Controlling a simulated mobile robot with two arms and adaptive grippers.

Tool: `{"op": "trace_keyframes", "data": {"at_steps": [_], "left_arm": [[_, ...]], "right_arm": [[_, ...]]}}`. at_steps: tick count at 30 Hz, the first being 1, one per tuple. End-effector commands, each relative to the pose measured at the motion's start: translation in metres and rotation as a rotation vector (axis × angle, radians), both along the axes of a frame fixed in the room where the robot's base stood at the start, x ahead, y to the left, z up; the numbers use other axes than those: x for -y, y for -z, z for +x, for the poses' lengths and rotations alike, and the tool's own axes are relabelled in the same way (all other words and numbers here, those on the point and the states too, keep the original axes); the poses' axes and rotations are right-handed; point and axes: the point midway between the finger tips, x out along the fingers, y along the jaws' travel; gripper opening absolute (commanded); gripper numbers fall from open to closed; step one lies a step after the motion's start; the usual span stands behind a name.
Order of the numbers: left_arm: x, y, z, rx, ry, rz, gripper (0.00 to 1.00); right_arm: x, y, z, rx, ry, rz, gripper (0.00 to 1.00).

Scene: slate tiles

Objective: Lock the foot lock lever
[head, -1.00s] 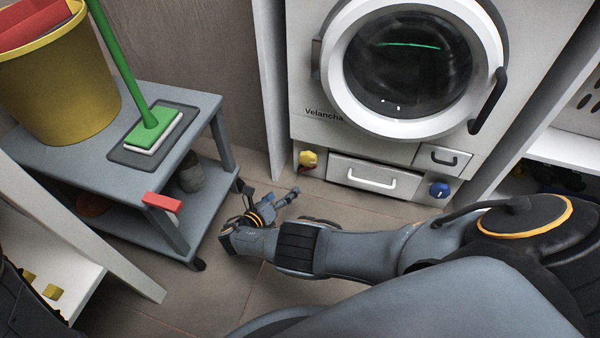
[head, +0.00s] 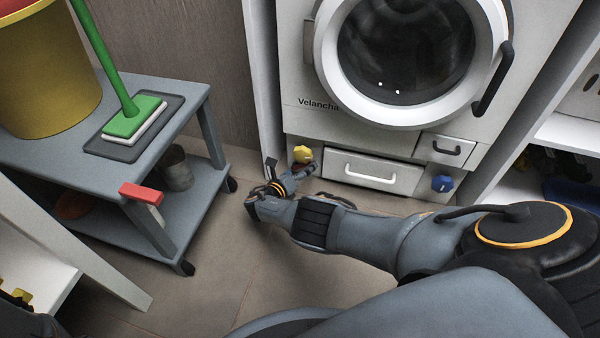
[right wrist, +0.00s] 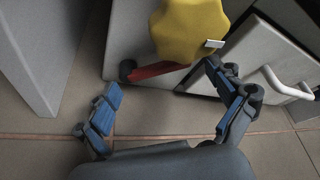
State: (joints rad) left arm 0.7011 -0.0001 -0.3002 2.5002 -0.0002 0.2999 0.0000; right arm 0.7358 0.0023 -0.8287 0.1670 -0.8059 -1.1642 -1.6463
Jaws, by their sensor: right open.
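A red lever (right wrist: 158,71) shows in the right wrist view, below a yellow knob (right wrist: 188,30) at the lower left of the washing machine. The lever lies nearly level, with a dark round end at its left. In the head view the yellow knob (head: 302,154) shows, but the lever is mostly hidden by my fingers. My right gripper (head: 290,172) is low near the floor, just in front of the knob. In the right wrist view my right gripper (right wrist: 165,82) is open and empty, its fingers spread either side of the lever. My left gripper is not in view.
The washing machine (head: 296,90) has a drawer (head: 345,183) and a blue knob (head: 442,183) to the right. A white panel (right wrist: 30,45) stands close left of the lever. Floor between is clear.

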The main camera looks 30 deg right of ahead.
Motion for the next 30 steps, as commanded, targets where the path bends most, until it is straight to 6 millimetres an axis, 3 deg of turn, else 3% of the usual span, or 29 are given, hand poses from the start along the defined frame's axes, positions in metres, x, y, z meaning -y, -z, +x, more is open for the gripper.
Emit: {"op": "trace_keyframes", "data": {"at_steps": [6,7,15,18,30], "left_arm": [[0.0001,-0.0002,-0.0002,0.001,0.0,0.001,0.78],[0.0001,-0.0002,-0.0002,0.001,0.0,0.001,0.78],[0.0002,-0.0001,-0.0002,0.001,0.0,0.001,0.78],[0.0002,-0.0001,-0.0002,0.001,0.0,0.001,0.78],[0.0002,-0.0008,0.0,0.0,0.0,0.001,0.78]], "right_arm": [[0.0001,-0.0005,0.0003,0.0,0.0,0.0,0.93],[0.0001,-0.0005,0.0003,0.0,0.0,0.0,0.89],[0.0015,-0.001,0.0001,0.001,0.002,-0.002,0.34],[0.0025,-0.0013,-0.0001,0.002,0.003,-0.004,0.19],[0.0053,-0.0025,0.0007,0.009,0.004,0.0,0.17]]}}
